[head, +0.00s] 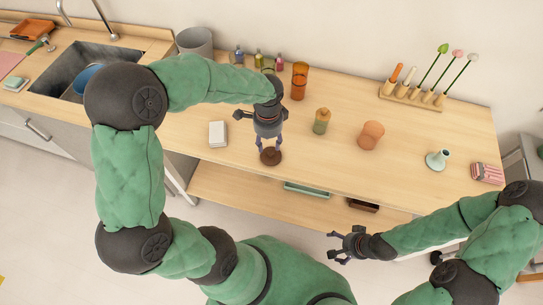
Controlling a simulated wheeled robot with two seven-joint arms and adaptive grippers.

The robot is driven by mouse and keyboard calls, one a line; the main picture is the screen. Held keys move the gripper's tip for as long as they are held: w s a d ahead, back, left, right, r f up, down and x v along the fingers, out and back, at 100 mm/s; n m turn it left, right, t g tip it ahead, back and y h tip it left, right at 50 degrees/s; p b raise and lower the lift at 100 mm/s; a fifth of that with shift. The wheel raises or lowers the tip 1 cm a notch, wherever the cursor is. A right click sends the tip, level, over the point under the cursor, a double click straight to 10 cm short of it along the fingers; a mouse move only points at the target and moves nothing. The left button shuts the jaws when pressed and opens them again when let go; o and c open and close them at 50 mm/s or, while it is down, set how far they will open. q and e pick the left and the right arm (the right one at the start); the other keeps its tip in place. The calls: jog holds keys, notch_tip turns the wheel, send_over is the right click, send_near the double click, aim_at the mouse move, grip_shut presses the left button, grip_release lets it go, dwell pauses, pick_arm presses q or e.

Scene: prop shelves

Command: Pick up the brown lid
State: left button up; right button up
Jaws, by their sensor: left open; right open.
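The brown lid (271,156) is a small dark brown disc with a knob, near the front edge of the wooden tabletop. My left gripper (270,146) points down right over the lid, its fingers open on either side of the knob. I cannot tell whether the fingers touch it. My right gripper (338,248) is open and empty, low in front of the table, to the right of the lid.
A white box (218,134) lies left of the lid. A green-brown bottle (321,121) and an orange-brown vase (370,135) stand to the right. An amber glass (299,80) and small bottles stand behind. A lower shelf (235,190) holds a green tray (307,190).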

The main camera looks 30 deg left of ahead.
aim_at(271, 152)
pick_arm(q)
jog(key=f+b, duration=0.1)
jog(key=f, duration=0.1)
jog(key=d+f, duration=0.1)
jog(key=f, duration=0.1)
jog(key=shift+b, duration=0.35)
jog(key=shift+f, duration=0.55)
grip_shut()
